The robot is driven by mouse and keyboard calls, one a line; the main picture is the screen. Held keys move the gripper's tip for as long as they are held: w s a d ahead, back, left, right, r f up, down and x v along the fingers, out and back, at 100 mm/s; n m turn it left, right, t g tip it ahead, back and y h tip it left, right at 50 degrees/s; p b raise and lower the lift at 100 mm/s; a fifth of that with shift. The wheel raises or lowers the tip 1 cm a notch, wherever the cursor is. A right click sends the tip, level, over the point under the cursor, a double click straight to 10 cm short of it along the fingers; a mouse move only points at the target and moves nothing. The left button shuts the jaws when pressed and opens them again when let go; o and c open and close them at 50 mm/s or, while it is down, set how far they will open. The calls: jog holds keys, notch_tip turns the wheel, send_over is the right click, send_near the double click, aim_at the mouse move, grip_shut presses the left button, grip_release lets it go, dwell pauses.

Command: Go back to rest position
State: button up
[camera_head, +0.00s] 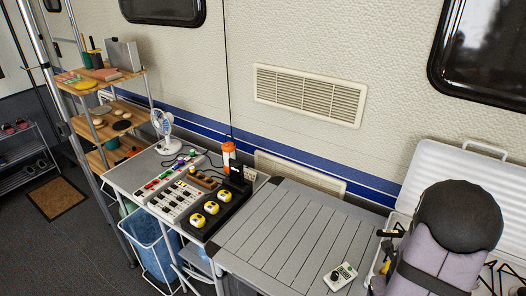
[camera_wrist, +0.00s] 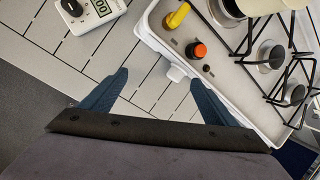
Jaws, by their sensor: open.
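My gripper (camera_wrist: 160,76) shows in the wrist view with its two blue-grey fingers spread wide and nothing between them. It is above the slatted grey table (camera_wrist: 150,85) and the near edge of the white gas stove (camera_wrist: 228,75). How high it is above them I cannot tell. In the head view my arm is at the lower right, in front of the stove (camera_head: 422,163), and hides much of it. I cannot make out my fingers clearly there.
A white timer (camera_head: 341,276) lies on the table's front part; it also shows in the wrist view (camera_wrist: 88,12). The stove has a yellow knob (camera_wrist: 177,15) and an orange-red knob (camera_wrist: 200,49). A control panel (camera_head: 205,212), fan (camera_head: 163,122) and shelf (camera_head: 104,76) stand left. The table's middle is clear.

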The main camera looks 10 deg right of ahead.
jog(key=shift+s+d+r+m+g+h, duration=0.15)
jog(key=shift+s+d+m, duration=0.15)
jog(key=shift+m, duration=0.65)
jog(key=shift+s+d+r+m+g+h, duration=0.15)
jog(key=shift+d+m, duration=0.25)
jog(key=shift+m, duration=0.6)
jog(key=shift+s+d+m+h, duration=0.25)
jog(key=shift+d+m, duration=0.1)
jog(key=shift+m, duration=0.6)
jog(key=shift+b+x, duration=2.35)
jog(key=shift+x, duration=1.2)
jog(key=shift+a, duration=0.1)
jog(key=c, duration=1.7)
jog(key=shift+o, duration=0.3)
